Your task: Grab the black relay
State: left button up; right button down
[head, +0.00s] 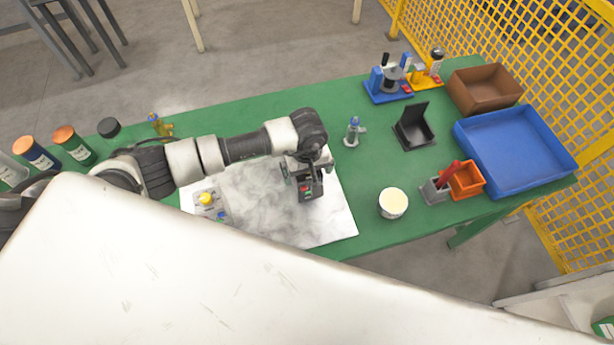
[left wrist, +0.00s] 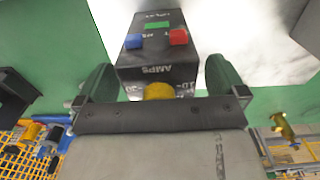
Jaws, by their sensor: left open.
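The black relay is a small dark box lettered "AMPS", with blue, green and red patches on top and a yellow round part at its near end. It shows in the left wrist view (left wrist: 157,48) and partly in the head view (head: 307,191), on the white marbled board (head: 262,212). My left gripper (head: 306,172) is over it, open, with one finger on each side of the box in the left wrist view (left wrist: 162,82). My right gripper is not in view.
A grey box with a yellow knob (head: 206,199) is left on the board.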

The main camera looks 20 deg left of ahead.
pick_arm(q)
jog(key=shift+w, duration=0.1)
jog(key=c, duration=1.5)
